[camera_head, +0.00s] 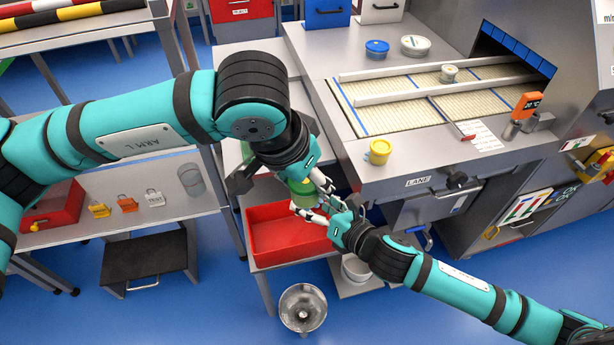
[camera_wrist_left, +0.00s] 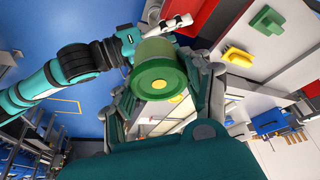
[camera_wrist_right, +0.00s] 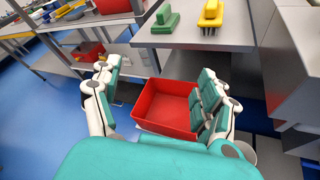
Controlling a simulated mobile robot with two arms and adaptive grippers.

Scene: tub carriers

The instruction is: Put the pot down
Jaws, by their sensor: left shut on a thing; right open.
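The pot (camera_head: 301,194) is green and is held in the air above the red tray (camera_head: 262,240). My left gripper (camera_head: 306,187) is shut on the pot. In the left wrist view the pot's round green end with a yellow dot (camera_wrist_left: 161,84) faces the camera between the fingers. My right gripper (camera_head: 338,218) is open close beside the pot, at its lower right; I cannot tell whether it touches. In the right wrist view its fingers (camera_wrist_right: 157,92) are spread with nothing between them, the red tray (camera_wrist_right: 165,103) beyond. The pot is partly hidden by fingers in the head view.
A yellow tub (camera_head: 379,151) stands on the steel counter by the lane. A small tub (camera_head: 449,74) sits on the belt between rails. A blue tub (camera_head: 376,48) and a whitish tub (camera_head: 415,45) stand behind. A round metal thing (camera_head: 303,308) is on the floor below the tray.

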